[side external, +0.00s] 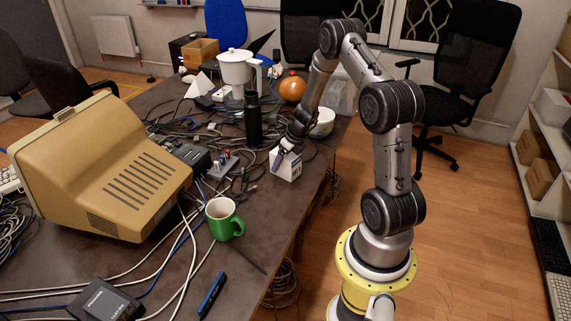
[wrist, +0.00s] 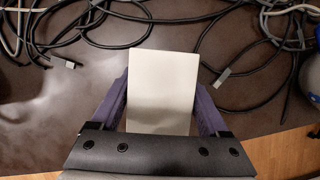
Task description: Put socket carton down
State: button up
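The socket carton (side external: 286,167) is a small white box with dark markings, near the table's right edge in the side view. Its plain white top (wrist: 163,80) fills the space between the fingers in the wrist view. My gripper (side external: 283,153) comes down on it from above. Its purple fingers (wrist: 163,105) lie along two opposite sides of the carton, with no clear gap, so it looks shut on it. The carton looks upright, at or very near the table (side external: 262,205); its underside is hidden, and I cannot tell whether it touches.
Tangled cables (side external: 180,120) cover the table behind and left of the carton. A green mug (side external: 222,219) and a beige monitor (side external: 100,170) are nearer. Bare tabletop lies before the carton.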

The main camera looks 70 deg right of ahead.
grip_shut()
jog(key=shift+r, duration=0.1)
jog(key=shift+r, duration=0.6)
jog(key=v, duration=0.3)
jog(key=shift+w+a+r, duration=0.1)
jog(key=shift+w+r, duration=0.2)
jog(key=shift+r, duration=0.05)
jog(key=s+a+r, duration=0.2)
jog(key=r, duration=0.1)
jog(key=s+a+r, duration=0.1)
jog(key=r, duration=0.1)
jog(key=shift+s+r, duration=0.15)
jog(key=shift+s, duration=0.05)
jog(key=s+a+r, duration=0.3)
jog(key=s+a, duration=0.3)
jog(key=shift+s+r, duration=0.2)
jog(key=shift+s, duration=0.1)
